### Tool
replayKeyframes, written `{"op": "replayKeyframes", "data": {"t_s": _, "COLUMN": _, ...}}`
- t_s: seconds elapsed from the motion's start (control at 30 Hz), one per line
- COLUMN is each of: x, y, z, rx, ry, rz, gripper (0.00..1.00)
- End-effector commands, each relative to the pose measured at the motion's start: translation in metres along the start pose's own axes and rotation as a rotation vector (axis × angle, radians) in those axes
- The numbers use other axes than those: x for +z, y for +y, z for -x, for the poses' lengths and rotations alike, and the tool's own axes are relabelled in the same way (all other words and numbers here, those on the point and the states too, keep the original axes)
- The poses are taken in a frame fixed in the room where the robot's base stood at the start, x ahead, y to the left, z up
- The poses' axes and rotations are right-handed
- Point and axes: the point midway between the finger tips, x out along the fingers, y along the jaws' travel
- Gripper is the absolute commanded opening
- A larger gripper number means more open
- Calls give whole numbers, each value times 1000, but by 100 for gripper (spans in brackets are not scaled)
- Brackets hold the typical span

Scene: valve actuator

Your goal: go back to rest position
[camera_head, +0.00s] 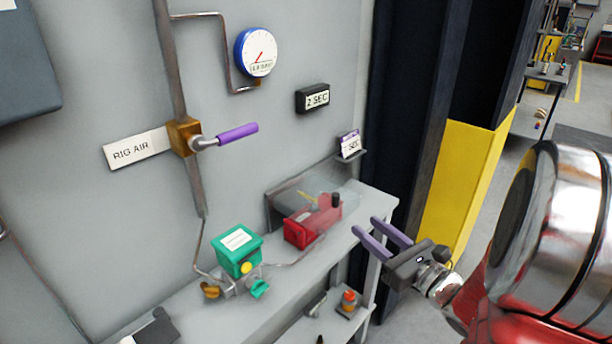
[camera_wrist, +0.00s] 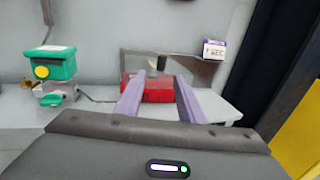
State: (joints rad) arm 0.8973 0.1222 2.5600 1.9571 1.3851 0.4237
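My gripper (camera_head: 378,236) is at the right of the head view, in front of the shelf's right end, with its two purple fingers apart and nothing between them. In the wrist view its fingers (camera_wrist: 160,97) point toward a red box (camera_wrist: 158,88), and a gap separates them. A green valve actuator (camera_head: 238,250) with a yellow button stands on the shelf to the left. It also shows in the wrist view (camera_wrist: 50,64).
A grey shelf (camera_head: 180,300) runs along the wall. A black and yellow column (camera_head: 462,180) stands right of the shelf. Small items lie on a lower shelf (camera_head: 330,325).

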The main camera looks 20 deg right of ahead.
Motion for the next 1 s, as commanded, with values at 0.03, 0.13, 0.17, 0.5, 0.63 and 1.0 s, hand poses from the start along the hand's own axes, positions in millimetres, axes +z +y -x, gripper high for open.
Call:
{"op": "replayKeyframes", "data": {"t_s": 0.03, "x": 0, "y": 0, "z": 0, "rx": 0, "ry": 0, "rz": 0, "gripper": 35}}
{"op": "replayKeyframes", "data": {"t_s": 0.13, "x": 0, "y": 0, "z": 0, "rx": -1, "ry": 2, "rz": 11, "gripper": 35}}
{"op": "replayKeyframes", "data": {"t_s": 0.17, "x": -2, "y": 0, "z": 0, "rx": -1, "ry": 9, "rz": 22, "gripper": 35}}
{"op": "replayKeyframes", "data": {"t_s": 0.5, "x": -51, "y": 54, "z": 12, "rx": 250, "ry": 207, "rz": 232, "gripper": 35}}
{"op": "replayKeyframes", "data": {"t_s": 0.63, "x": -65, "y": 84, "z": 23, "rx": 401, "ry": 284, "rz": 366, "gripper": 35}}
{"op": "replayKeyframes", "data": {"t_s": 1.0, "x": -94, "y": 152, "z": 69, "rx": 867, "ry": 448, "rz": 845, "gripper": 35}}
